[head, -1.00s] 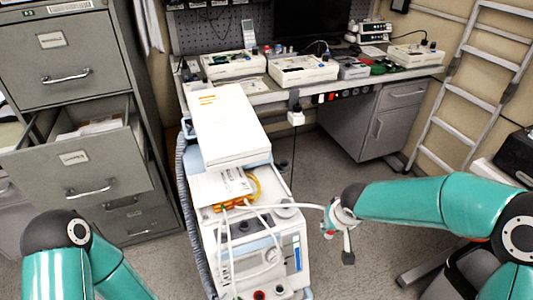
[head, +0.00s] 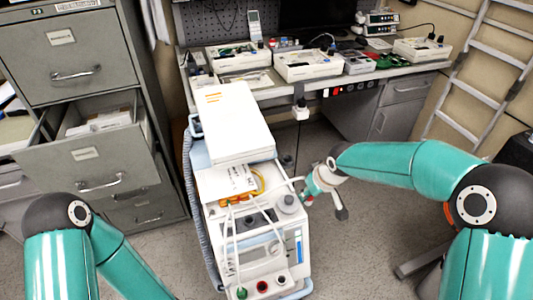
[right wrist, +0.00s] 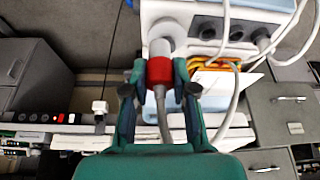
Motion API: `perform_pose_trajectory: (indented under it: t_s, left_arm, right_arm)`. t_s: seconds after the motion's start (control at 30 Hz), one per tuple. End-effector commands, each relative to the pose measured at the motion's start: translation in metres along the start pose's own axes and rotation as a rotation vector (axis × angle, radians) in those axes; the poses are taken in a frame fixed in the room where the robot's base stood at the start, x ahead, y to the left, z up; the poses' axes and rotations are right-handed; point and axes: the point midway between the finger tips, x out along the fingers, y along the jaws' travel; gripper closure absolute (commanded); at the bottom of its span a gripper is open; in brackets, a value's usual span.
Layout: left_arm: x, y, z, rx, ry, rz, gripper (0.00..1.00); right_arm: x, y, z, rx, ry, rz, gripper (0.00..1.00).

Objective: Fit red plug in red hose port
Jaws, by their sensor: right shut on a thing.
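My right gripper (head: 308,195) is beside the right side of the white pump machine (head: 265,252), near its top. In the right wrist view my right gripper (right wrist: 160,90) is shut on the red plug (right wrist: 160,72), with a grey hose running back from it between the fingers. A whitish cylinder (right wrist: 160,47) shows just beyond the plug; I cannot tell whether they touch. The red hose port (head: 262,286) appears as a red ring low on the machine's front, apart from the gripper. My left arm shows at lower left, but its gripper is out of view.
A green fitting (head: 241,293) and a dark port (head: 281,279) flank the red one. White hoses (head: 232,235) drape over the machine's front. A filing cabinet (head: 85,150) with an open drawer stands left. Free floor (head: 375,215) lies right of the machine.

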Motion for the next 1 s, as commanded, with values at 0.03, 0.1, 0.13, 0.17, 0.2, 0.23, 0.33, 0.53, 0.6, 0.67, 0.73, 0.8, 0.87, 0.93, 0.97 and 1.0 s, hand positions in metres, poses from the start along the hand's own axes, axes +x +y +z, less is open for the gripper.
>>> perform_pose_trajectory:
  t_s: [0.03,0.1,0.13,0.17,0.2,0.23,0.33,0.53,0.6,0.67,0.73,0.8,0.87,0.93,0.97,1.0]
  left_arm:
    - [-0.017,0.006,0.0,0.0,0.0,0.0,0.6]
    - [-0.029,0.01,0.0,0.0,0.0,0.0,0.6]
    - [-0.033,0.012,0.0,0.0,0.0,0.0,0.6]
    - [-0.037,0.013,0.0,0.0,0.0,0.0,0.6]
    - [-0.043,0.015,0.0,0.0,0.0,0.0,0.6]
    - [-0.047,0.017,0.0,0.0,0.0,0.0,0.6]
    - [-0.055,0.02,0.0,0.0,0.0,0.0,0.6]
    - [-0.061,0.022,0.0,0.0,0.0,0.0,0.6]
    - [-0.057,0.02,0.0,0.0,0.0,0.0,0.6]
    - [-0.053,0.019,0.0,0.0,0.0,0.0,0.6]
    - [-0.048,0.017,0.0,0.0,0.0,0.0,0.6]
    - [-0.042,0.015,0.0,0.0,0.0,0.0,0.6]
    - [-0.036,0.013,0.0,0.0,0.0,0.0,0.6]
    - [-0.03,0.011,0.0,0.0,0.0,0.0,0.6]
    - [-0.028,0.01,0.0,0.0,0.0,0.0,0.6]
    - [-0.024,0.009,0.0,0.0,0.0,0.0,0.6]
  right_arm:
    - [-0.013,-0.01,-0.02,-0.068,0.002,-0.029,1.0]
    - [-0.021,-0.026,-0.04,-0.178,0.001,-0.075,1.0]
    - [-0.024,-0.033,-0.049,-0.226,0.001,-0.095,1.0]
    - [-0.027,-0.04,-0.057,-0.275,0.002,-0.114,1.0]
    - [-0.032,-0.049,-0.067,-0.335,0.002,-0.14,1.0]
    - [-0.035,-0.056,-0.074,-0.38,0.001,-0.159,1.0]
    - [-0.043,-0.076,-0.093,-0.506,0.0,-0.211,1.0]
    - [-0.049,-0.092,-0.106,-0.611,-0.002,-0.253,1.0]
    - [-0.048,-0.095,-0.104,-0.619,-0.001,-0.256,1.0]
    - [-0.048,-0.097,-0.101,-0.621,-0.001,-0.256,1.0]
    - [-0.049,-0.099,-0.097,-0.621,-0.001,-0.255,1.0]
    - [-0.05,-0.102,-0.092,-0.621,-0.001,-0.255,1.0]
    - [-0.052,-0.105,-0.086,-0.621,0.0,-0.254,1.0]
    - [-0.054,-0.11,-0.08,-0.62,0.0,-0.253,1.0]
    - [-0.056,-0.112,-0.077,-0.621,0.0,-0.253,1.0]
    - [-0.057,-0.115,-0.073,-0.621,0.001,-0.253,1.0]
